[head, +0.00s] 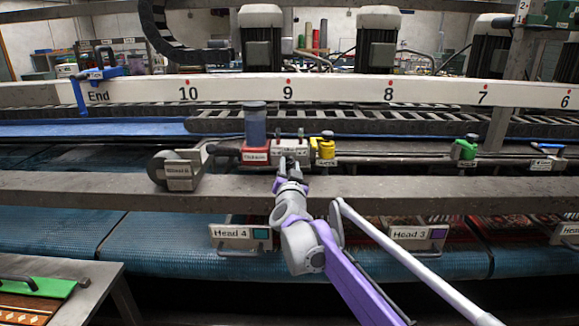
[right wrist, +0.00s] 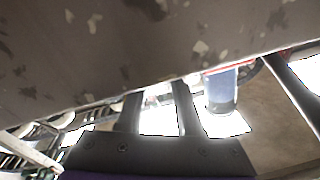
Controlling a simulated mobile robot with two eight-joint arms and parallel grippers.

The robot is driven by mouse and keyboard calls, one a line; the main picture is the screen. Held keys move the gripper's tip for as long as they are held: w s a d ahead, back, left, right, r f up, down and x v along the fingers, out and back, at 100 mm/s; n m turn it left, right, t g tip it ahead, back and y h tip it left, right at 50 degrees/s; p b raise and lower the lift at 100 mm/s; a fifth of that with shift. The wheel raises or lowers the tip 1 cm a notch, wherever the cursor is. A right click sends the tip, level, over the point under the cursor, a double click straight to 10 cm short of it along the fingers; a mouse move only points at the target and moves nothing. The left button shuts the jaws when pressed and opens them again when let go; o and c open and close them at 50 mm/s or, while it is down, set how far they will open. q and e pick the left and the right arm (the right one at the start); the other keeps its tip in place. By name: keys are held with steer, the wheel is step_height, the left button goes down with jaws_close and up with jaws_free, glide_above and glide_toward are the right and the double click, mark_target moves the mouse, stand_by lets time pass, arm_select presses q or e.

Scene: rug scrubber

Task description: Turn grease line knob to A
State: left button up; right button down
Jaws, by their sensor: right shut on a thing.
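A light grey labelled box (head: 291,147) sits on the machine rail in the middle of the head view, with small upright pins on top. Its lettering is too small to read. My right gripper (head: 290,166) reaches up to the front of this box and is shut on a small part there, which I take to be the grease line knob. The fingers hide the knob, so its pointer and setting cannot be read. In the right wrist view, the gripper's dark fingers (right wrist: 158,112) show against bright gaps. My left gripper is not in view.
A red-based blue-grey cylinder (head: 255,125) stands left of the box, and a yellow valve (head: 325,148) close right. A green valve (head: 465,149) is farther right. A long grey beam (head: 420,193) runs below my gripper. The Head 4 panel (head: 240,233) hangs lower left.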

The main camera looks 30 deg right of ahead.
steer(key=c, duration=0.6)
jaws_free()
steer(key=shift+o, duration=0.2)
steer(key=v, duration=1)
steer(key=shift+s+a, duration=0.2)
steer(key=shift+s, duration=0.15)
